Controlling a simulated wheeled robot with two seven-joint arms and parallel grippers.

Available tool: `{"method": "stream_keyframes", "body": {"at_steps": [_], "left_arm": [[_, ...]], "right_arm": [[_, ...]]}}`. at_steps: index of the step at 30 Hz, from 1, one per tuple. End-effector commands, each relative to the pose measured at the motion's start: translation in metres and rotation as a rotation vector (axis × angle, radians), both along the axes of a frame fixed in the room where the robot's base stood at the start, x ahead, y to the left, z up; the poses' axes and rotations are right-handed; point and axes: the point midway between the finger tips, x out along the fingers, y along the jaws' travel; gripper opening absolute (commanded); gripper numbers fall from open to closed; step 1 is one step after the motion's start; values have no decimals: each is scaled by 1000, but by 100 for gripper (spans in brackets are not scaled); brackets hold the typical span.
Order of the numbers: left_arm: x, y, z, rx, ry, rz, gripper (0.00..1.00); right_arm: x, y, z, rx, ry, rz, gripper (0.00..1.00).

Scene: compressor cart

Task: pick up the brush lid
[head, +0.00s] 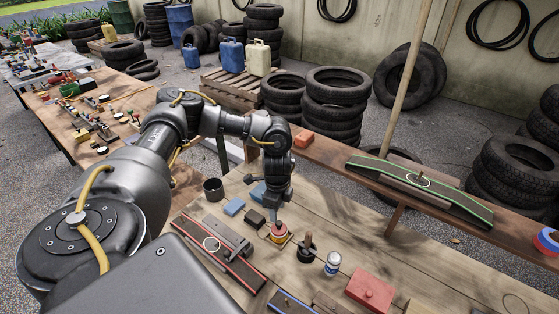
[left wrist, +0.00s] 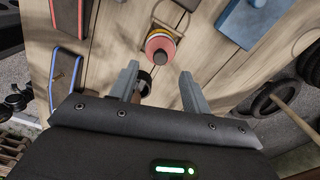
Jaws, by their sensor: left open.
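A small round pot (head: 279,238) with a yellow side carries a red lid (head: 279,228), which looks like the brush lid. In the left wrist view the red lid (left wrist: 160,40) has a dark knob (left wrist: 160,57) sticking up toward the camera. My left gripper (head: 277,212) points down just above the pot in the head view and partly covers it. In the left wrist view my left gripper (left wrist: 160,88) is open and empty, its two fingers apart, with the knob ahead of the gap. Contact cannot be seen. My right gripper is not in view.
A dark round holder (head: 306,248) with an upright post stands close right of the pot, beside a white-and-blue can (head: 332,263). A red box (head: 370,291) lies farther right. Blue (head: 234,206) and dark (head: 255,219) blocks and a red-edged rail (head: 238,265) lie left.

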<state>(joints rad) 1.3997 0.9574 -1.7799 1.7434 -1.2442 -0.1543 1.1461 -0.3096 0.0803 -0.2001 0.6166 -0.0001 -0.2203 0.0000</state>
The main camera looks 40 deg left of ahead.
Motion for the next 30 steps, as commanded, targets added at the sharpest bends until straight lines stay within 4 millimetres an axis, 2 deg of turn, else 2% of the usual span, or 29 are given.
{"method": "stream_keyframes", "body": {"at_steps": [10, 15, 20, 28, 30], "left_arm": [[1, -2, -16, 1, 2, -4, 47], [3, -5, -40, 2, 1, -4, 47], [3, -5, -59, 1, 0, -2, 47], [4, -5, -63, 0, -2, -3, 47], [4, -5, -63, 0, -2, -3, 38]], "right_arm": [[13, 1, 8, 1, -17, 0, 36], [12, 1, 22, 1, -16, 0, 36], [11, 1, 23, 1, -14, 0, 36], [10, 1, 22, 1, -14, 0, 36], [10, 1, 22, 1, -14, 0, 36]]}}
